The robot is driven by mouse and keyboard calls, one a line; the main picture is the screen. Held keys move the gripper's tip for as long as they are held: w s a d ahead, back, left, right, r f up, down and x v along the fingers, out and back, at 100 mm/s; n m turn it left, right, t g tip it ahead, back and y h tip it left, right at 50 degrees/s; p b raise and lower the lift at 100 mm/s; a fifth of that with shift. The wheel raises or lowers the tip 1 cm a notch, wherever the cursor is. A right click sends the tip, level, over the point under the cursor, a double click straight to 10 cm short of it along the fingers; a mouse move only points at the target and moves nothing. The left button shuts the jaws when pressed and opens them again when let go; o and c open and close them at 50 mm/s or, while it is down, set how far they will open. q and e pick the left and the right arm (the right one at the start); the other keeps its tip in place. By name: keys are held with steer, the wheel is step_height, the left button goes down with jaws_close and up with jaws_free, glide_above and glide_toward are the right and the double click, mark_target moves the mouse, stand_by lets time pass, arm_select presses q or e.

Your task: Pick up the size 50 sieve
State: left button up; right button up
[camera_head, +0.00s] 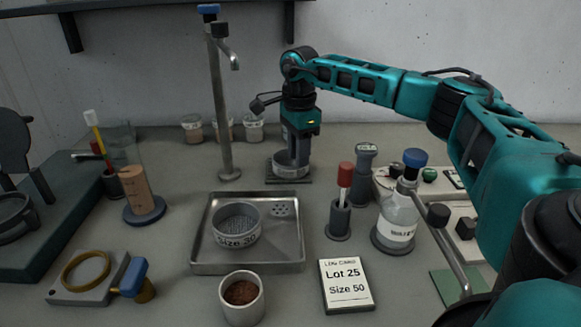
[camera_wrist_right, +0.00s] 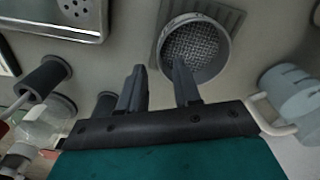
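A round metal sieve (camera_head: 290,168) stands on a dark ribbed pad at the back, right of the tap. No label on it is readable; its mesh and rim show in the right wrist view (camera_wrist_right: 196,50). My right gripper (camera_head: 297,146) is directly over it, pointing down. In the wrist view its two fingers (camera_wrist_right: 158,66) are apart with nothing between them; one fingertip overlaps the sieve's rim, and contact cannot be told. Another sieve (camera_head: 237,230), labelled what looks like Size 30, sits in the metal tray. My left gripper is not in view.
A card (camera_head: 346,287) reads Lot 25, Size 50. The tap (camera_head: 222,110) stands left of my right gripper, behind the tray (camera_head: 290,262). A bottle (camera_head: 397,222) and a dark-capped post (camera_head: 364,168) stand to the right. Small jars (camera_head: 253,128) stand behind.

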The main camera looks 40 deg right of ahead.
mark_target(291, 163)
step_height(291, 163, down, 3)
steer(key=shift+d+f, duration=0.1)
steer(key=shift+f, duration=0.1)
jaws_close()
stand_by(0.4)
